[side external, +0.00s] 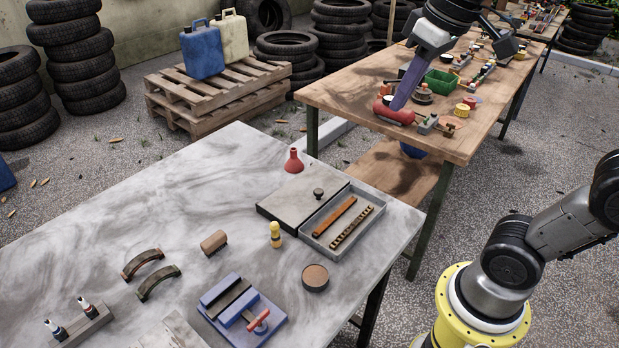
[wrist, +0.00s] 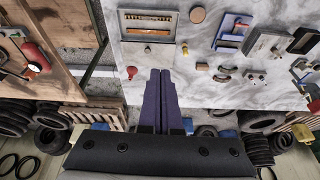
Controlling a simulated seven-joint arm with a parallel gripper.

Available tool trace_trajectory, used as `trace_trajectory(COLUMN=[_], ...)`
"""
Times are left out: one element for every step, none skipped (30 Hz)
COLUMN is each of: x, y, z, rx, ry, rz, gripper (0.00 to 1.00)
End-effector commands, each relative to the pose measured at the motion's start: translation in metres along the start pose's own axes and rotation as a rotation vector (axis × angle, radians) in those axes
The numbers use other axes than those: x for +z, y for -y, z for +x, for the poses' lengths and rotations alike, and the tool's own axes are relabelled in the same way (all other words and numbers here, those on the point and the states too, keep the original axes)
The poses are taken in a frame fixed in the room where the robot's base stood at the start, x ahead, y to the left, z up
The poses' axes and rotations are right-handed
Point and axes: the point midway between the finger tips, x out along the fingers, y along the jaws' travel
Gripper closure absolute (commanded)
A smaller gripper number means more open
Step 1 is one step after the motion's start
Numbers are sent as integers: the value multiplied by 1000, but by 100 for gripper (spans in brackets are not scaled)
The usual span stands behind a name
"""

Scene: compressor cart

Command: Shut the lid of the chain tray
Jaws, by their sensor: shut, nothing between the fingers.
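The chain tray (side external: 371,233) is a grey rectangular box on the marbled table, its right part uncovered. Inside lie an orange-brown bar (side external: 334,215) and a dark chain-like strip (side external: 351,228). Its flat grey lid (side external: 295,208) with a small dark knob (side external: 318,193) lies level to the left, leaving these contents exposed. The wrist view shows the tray (wrist: 121,24) at the top, with the lid (wrist: 165,50) below it. My gripper (side external: 394,107) has long purple fingers, held together and empty. They are apart from the lid; the wrist view shows their tips (wrist: 160,71) below it.
A red funnel (side external: 293,162) stands behind the lid. A yellow-and-black bottle (side external: 275,234) and a round brown-topped tin (side external: 315,277) stand in front of the tray. A blue vise-like fixture (side external: 241,308) is nearer. A second wooden table (side external: 330,92) with clutter stands behind.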

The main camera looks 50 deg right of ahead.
Motion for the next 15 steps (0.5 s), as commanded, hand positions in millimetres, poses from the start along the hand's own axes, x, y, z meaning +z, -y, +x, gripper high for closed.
trace_trajectory(x=[-21,-31,-45,-55,-65,-79,-89,-98,-111,-120,-129,-140,-148,-157,-166], y=[-1,-1,-2,-3,-4,-5,-6,-6,-8,-9,-10,-12,-13,-14,-16], z=[0,-1,0,1,3,7,10,14,20,25,31,39,46,54,64], rx=[2,2,3,4,5,6,7,7,8,9,9,10,11,11,12], ry=[29,46,68,83,100,122,138,155,177,193,211,231,248,264,287], rz=[6,10,14,18,21,26,29,32,37,40,43,48,51,55,60], gripper=[100,100,100,100,100,100,100,100,100,100,100,100,100,100,100])
